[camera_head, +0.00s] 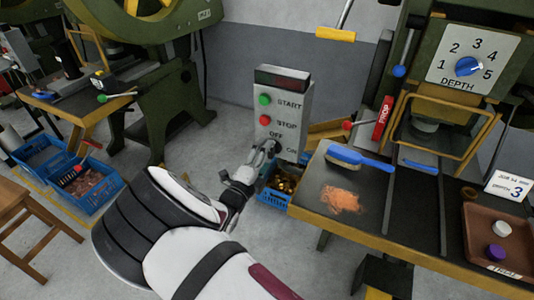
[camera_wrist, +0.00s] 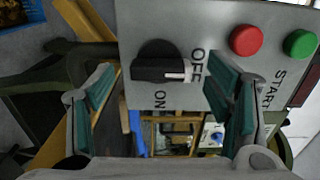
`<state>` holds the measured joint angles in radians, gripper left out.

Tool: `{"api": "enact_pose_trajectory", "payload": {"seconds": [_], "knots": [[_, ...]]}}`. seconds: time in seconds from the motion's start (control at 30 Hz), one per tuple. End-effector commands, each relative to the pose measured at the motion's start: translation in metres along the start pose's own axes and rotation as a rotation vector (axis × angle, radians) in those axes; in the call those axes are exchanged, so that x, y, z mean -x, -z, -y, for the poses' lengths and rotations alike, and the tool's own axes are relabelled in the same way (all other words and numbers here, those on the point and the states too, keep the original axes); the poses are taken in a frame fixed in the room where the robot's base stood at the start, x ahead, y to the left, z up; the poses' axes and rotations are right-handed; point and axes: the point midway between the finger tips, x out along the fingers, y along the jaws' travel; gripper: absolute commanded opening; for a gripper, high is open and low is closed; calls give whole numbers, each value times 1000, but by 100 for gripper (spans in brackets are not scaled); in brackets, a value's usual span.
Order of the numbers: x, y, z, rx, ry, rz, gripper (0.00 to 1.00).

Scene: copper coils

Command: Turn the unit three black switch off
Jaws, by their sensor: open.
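The black switch (camera_wrist: 160,66) is a rotary knob on a grey control box (camera_head: 296,100) with START and STOP buttons. In the wrist view its white mark points at the OFF label, and ON is printed to its side. My gripper (camera_wrist: 163,88) is open, with one finger on each side of the knob's line and a gap to both ends. Whether a finger touches the panel cannot be told. In the head view my gripper (camera_head: 266,157) is at the lower left of the box and hides most of the switch. No unit number is readable on the box.
Right of the box stands a press with a depth dial (camera_head: 468,66), a red-handled PROP lever (camera_head: 382,118) and a bench holding a blue brush (camera_head: 358,158). A blue crate (camera_head: 272,197) lies under the box. Blue crates (camera_head: 82,190) stand at left on open floor.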

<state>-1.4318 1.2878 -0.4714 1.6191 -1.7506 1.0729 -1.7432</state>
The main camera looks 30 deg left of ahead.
Motion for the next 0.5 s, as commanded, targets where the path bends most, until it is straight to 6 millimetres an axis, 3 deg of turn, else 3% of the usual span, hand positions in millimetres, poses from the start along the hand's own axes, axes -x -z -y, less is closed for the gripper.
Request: {"api": "enact_pose_trajectory", "payload": {"seconds": [0.3,0.5], "knots": [[66,-1,0,0,0,3,72],[92,0,0,-1,0,1,72]]}}
